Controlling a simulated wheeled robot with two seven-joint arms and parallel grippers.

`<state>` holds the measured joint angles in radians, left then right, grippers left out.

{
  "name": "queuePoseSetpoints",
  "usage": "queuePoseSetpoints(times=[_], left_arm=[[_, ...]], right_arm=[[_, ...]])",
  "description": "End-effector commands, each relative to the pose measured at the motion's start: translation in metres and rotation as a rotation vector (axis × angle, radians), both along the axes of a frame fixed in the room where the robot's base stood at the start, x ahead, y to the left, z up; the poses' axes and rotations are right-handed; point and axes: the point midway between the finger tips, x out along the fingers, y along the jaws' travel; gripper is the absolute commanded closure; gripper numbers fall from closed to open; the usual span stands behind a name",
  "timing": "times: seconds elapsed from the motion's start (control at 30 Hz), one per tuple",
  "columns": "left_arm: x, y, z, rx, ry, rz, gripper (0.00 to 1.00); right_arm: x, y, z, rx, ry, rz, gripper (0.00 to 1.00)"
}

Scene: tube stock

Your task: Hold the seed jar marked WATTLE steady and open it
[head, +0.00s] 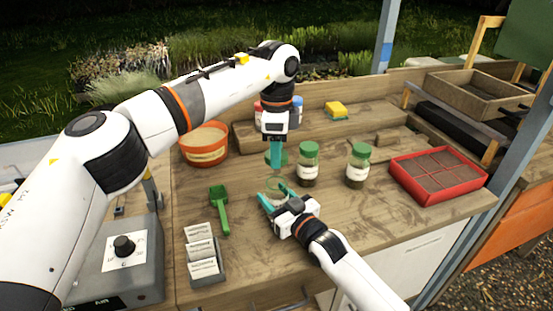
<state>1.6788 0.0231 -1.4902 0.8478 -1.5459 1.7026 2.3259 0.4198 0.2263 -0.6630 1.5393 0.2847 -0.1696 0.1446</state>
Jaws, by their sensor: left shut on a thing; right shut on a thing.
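My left gripper (276,162) points straight down and is shut on a green lid (284,157). The fingers hide part of the lid. Below it, my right gripper (272,201) comes in from the front right and is shut on a glass jar (277,185) standing on the bench. The jar's round top shows no lid, and the held lid is apart from it, above. The gripper hides most of the jar's body, and no label can be read on it.
Two jars with green lids, one (308,163) close to the held jar and one (358,165) farther right, stand on the bench. A red seed tray (484,183) is at right. A green scoop (220,206), packet rack (206,268) and orange pot (204,157) are at left. A yellow sponge (337,110) lies behind.

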Motion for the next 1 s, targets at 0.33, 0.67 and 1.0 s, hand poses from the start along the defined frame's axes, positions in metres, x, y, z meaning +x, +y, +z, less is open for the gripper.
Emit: queuePoseSetpoints(times=[0.33, 0.67, 1.0], left_arm=[[0.000, 0.000, 0.004, 0.000, 0.001, 0.000, 0.83], [0.000, 0.000, 0.004, 0.000, 0.001, 0.000, 0.83], [0.000, 0.000, 0.003, 0.000, 0.001, 0.000, 0.83]], right_arm=[[0.000, 0.000, 0.000, 0.000, 0.001, 0.000, 0.33], [0.000, 0.000, 0.000, 0.000, 0.000, 0.000, 0.22], [-0.036, -0.026, -0.002, -0.001, 0.003, -0.001, 0.22]])
